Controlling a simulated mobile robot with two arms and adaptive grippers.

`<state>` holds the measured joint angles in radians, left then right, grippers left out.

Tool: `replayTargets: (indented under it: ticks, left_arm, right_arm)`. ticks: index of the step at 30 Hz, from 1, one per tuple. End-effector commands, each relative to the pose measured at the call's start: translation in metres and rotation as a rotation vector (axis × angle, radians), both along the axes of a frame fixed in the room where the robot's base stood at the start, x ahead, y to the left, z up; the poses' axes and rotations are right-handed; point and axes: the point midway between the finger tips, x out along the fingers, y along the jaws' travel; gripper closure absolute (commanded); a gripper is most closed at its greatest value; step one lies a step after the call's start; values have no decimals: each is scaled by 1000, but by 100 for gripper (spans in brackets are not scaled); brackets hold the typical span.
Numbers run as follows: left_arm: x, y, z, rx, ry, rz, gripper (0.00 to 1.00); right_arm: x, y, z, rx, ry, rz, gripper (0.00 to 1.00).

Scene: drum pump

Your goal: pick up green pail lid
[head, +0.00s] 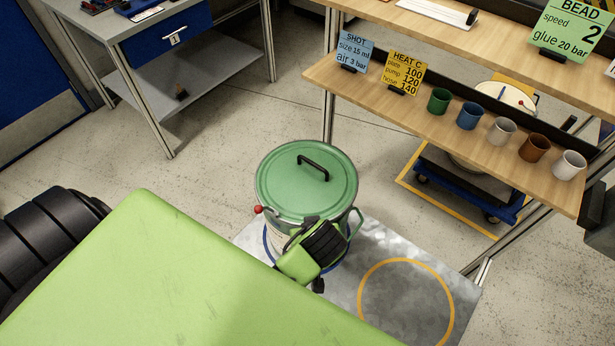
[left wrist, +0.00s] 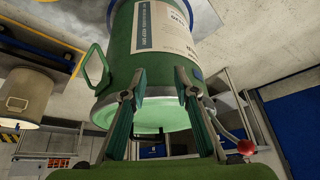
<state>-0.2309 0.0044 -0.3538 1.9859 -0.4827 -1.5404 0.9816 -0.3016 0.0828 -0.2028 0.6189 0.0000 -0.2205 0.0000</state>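The green pail lid (head: 290,195) is a round disc with a black bar handle (head: 313,167). It sits on top of the pail (head: 352,232), level in the head view. My left wrist is in front of the pail in the head view, and the fingers are hidden there. In the left wrist view, which looks upside down, my left gripper (left wrist: 159,76) is open, its two fingers apart before the pail's green band and labelled wall (left wrist: 160,28). Whether they touch it I cannot tell. The light green disc (left wrist: 150,116) shows below. My right gripper is not seen.
A red ball knob (head: 258,210) sticks out beside the pail; a looped handle (head: 357,222) is opposite. An empty yellow ring (head: 362,290) marks the metal floor plate. A wooden shelf (head: 440,125) with several mugs and cards stands to the right. A workbench (head: 130,45) is at upper left.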

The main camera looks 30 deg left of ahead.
Motion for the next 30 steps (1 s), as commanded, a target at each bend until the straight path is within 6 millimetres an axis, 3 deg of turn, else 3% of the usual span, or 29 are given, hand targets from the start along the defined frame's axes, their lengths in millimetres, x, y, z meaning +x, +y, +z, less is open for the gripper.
replayTargets:
  ticks: [2, 4, 14, 21, 24, 30]
  left_arm:
    - [2, 2, 31, -10, -43, 81, 72]
    - [6, 3, 45, -12, -80, 164, 72]
    - [53, -6, 72, 9, -324, 489, 72]
    - [93, -18, 109, -4, -601, 722, 72]
    - [101, -21, 119, -15, -676, 774, 72]
    - [115, -9, 115, -17, -717, 799, 72]
  right_arm:
    - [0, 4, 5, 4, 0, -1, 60]
    - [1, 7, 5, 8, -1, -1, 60]
    - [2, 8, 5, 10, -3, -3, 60]
    - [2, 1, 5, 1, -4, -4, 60]
    - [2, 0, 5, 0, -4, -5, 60]
    - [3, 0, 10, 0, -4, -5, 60]
